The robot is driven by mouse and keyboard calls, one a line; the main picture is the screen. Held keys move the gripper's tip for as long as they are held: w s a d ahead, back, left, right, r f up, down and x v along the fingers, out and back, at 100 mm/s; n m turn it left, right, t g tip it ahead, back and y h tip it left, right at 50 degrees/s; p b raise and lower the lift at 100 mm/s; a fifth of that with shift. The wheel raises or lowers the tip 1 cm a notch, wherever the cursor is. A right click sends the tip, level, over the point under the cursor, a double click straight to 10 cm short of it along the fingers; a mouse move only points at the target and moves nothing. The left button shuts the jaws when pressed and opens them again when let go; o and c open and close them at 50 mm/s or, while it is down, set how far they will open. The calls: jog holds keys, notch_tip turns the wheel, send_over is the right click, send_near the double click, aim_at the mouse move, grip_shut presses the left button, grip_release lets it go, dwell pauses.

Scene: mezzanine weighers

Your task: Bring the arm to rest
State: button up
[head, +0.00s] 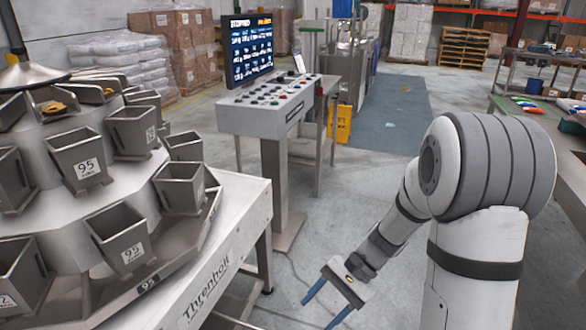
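My gripper (328,299) hangs at the end of my arm in the lower middle of the head view, pointing down over the grey floor. Its two blue fingers are spread apart. Nothing shows between them. The gripper is to the right of the weigher's white frame and appears clear of it. My arm is bent, with its large grey joint at the right and the forearm sloping down to the left.
A multihead weigher (120,178) with several metal buckets fills the left. A control console (268,110) with a lit screen (251,48) stands behind it. A yellow wet-floor sign (341,124) stands beyond. A workbench (540,108) is at right. The central aisle (385,112) is open.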

jog(key=s+d+r+n+t+h+p, duration=0.2)
jog(key=d+r+p, duration=0.1)
jog(key=r, duration=0.4)
jog(key=s+d+r+n+t+h+p, duration=0.2)
jog(key=s+r+n+h+p, duration=0.1)
jog(key=r, duration=0.5)
jog(key=s+d+r+n+t+h+p, duration=0.2)
jog(key=s+d+r+t+h+p, duration=0.1)
jog(key=r, duration=0.5)
jog(key=shift+s+d+n+p, duration=0.2)
jog(key=shift+d+n+p, duration=0.2)
jog(key=shift+p, duration=0.3)
jog(key=shift+a, duration=0.1)
jog(key=shift+c, duration=0.4)
